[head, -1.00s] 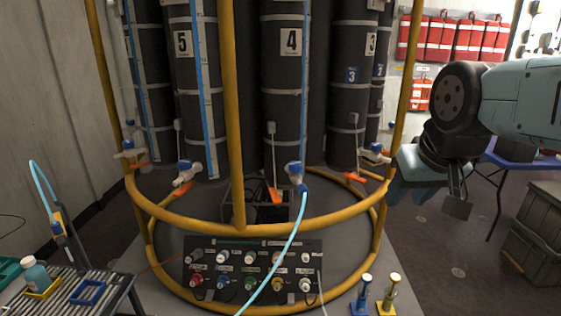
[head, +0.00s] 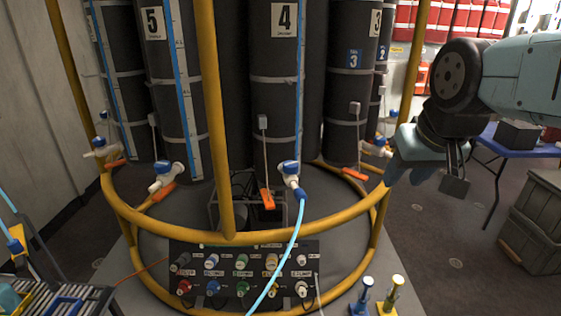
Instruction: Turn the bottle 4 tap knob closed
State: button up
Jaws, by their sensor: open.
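Bottle 4 (head: 277,95) is the dark cylinder with the white "4" label, near the middle of the head view. Its tap (head: 291,180) has a blue-and-white knob (head: 289,167) at the bottle's lower right. A light blue hose (head: 293,240) runs down from the tap. The knob's exact turn angle is too small to tell. My gripper (head: 455,170) is at the right, outside the yellow frame, well apart from the tap. It is open, and I see nothing between its fingers.
A yellow tubular frame (head: 225,237) rings the bottles, with an upright left of bottle 4. A panel of coloured knobs (head: 240,272) sits below. Bottle 5 (head: 172,90) has its own tap (head: 165,175). A blue table (head: 530,148) and a grey crate (head: 535,215) stand at the right.

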jog(key=shift+o, duration=1.6)
jog(key=shift+w+f, duration=0.1)
jog(key=shift+f, duration=0.05)
jog(key=shift+o, duration=1.1)
jog(key=w+a+f+m+g+y, duration=0.3)
jog(key=a+f+m+g, duration=0.1)
jog(key=shift+w+f, duration=0.2)
jog(key=shift+f, duration=0.1)
jog(key=m+y, duration=1.5)
send_near(284, 163)
jog(key=a, duration=0.6)
jog(key=w+a, duration=0.1)
jog(key=a, duration=0.3)
jog(key=shift+f, duration=0.15)
